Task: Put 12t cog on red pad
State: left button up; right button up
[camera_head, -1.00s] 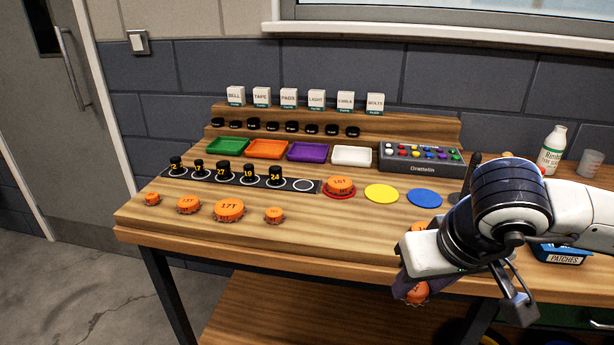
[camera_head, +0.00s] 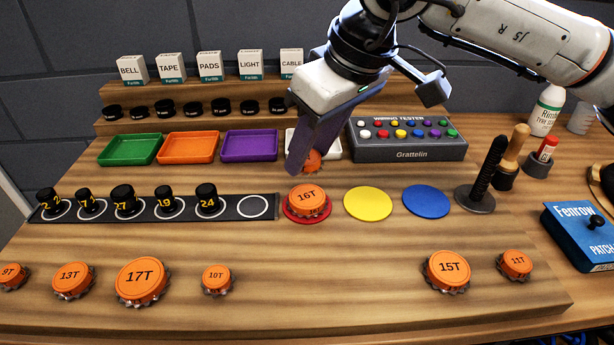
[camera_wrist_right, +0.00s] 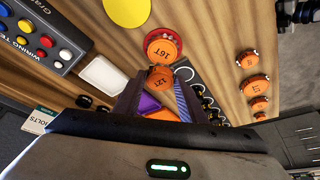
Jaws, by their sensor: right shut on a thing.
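The orange 12T cog (camera_head: 313,161) is held in my right gripper (camera_head: 304,164); the fingers hide part of it. In the wrist view, the label of the 12T cog (camera_wrist_right: 160,78) reads between the two fingers. The gripper is raised behind the red pad (camera_head: 291,213), in front of the white tray. A larger orange 16T cog (camera_head: 307,197) lies on the red pad and covers most of it. The 16T cog (camera_wrist_right: 160,52) also shows just beyond the held cog in the wrist view. My left gripper is not in view.
A yellow pad (camera_head: 368,204) and a blue pad (camera_head: 426,201) are bare. Other orange cogs, such as the 17T cog (camera_head: 142,282) and 15T cog (camera_head: 447,271), lie along the front. A black post (camera_head: 484,180) stands right of the blue pad. The wiring tester (camera_head: 408,142) sits behind.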

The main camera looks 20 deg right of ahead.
aim_at(314, 171)
jog(key=shift+f, duration=2.8)
jog(key=shift+f, duration=0.1)
jog(key=shift+f+b, duration=0.15)
jog(key=shift+b, duration=0.2)
jog(key=o, duration=1.1)
jog(key=shift+c, duration=0.2)
jog(key=shift+r+p, duration=0.3)
jog(key=shift+r, duration=0.35)
jog(key=v, duration=1.1)
jog(key=shift+p, duration=0.3)
jog(key=shift+s, duration=0.2)
